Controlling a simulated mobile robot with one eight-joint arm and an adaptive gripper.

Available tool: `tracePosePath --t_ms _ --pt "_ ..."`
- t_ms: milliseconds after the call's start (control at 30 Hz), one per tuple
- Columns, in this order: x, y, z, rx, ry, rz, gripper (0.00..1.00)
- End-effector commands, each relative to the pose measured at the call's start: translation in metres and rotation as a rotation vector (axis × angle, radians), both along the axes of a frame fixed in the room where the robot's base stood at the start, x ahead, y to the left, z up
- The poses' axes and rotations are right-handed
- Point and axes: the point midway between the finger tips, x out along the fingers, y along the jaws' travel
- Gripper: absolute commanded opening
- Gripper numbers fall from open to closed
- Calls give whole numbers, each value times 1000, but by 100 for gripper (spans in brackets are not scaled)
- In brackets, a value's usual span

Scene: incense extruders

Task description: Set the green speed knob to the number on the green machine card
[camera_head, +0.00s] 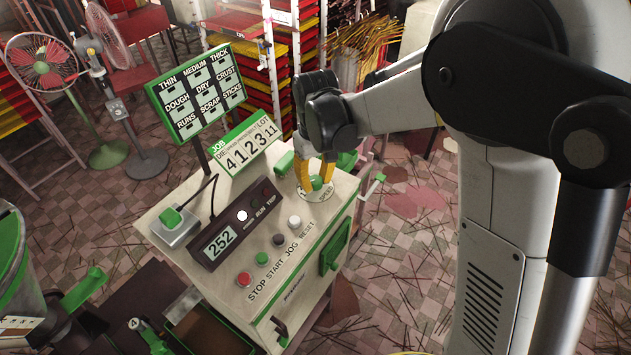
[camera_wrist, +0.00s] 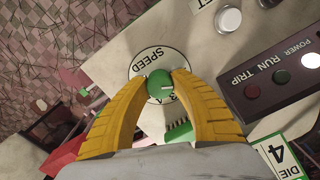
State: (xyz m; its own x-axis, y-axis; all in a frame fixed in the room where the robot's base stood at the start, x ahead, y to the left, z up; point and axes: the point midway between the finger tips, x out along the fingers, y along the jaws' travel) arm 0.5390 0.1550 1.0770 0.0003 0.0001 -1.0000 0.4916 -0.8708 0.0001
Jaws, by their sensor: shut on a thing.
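The green speed knob (camera_head: 317,183) is a small round knob on a white dial labelled SPEED at the machine's far right corner. In the wrist view the knob (camera_wrist: 159,86) carries a short white pointer line and sits between my yellow fingertips. My gripper (camera_head: 316,178) points down over the dial and is shut on the knob. The fingers hide part of the dial (camera_wrist: 160,57), and its numbers cannot be read. The green-topped job card (camera_head: 248,146) stands behind the panel and shows the digits 4 1 2 3 11; the small labels are hard to read.
A display box (camera_head: 228,240) reads 252. Stop, start, jog and reset buttons (camera_head: 262,258) line the front of the panel. A green-framed word board (camera_head: 196,92) rises at the back left. A green lever box (camera_head: 178,226) sits on the left.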

Motion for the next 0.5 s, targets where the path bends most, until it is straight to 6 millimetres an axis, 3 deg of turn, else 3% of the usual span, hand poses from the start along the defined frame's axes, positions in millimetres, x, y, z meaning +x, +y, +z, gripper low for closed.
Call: tracePosePath --t_ms 500 --pt "0 0 0 0 0 147 0"
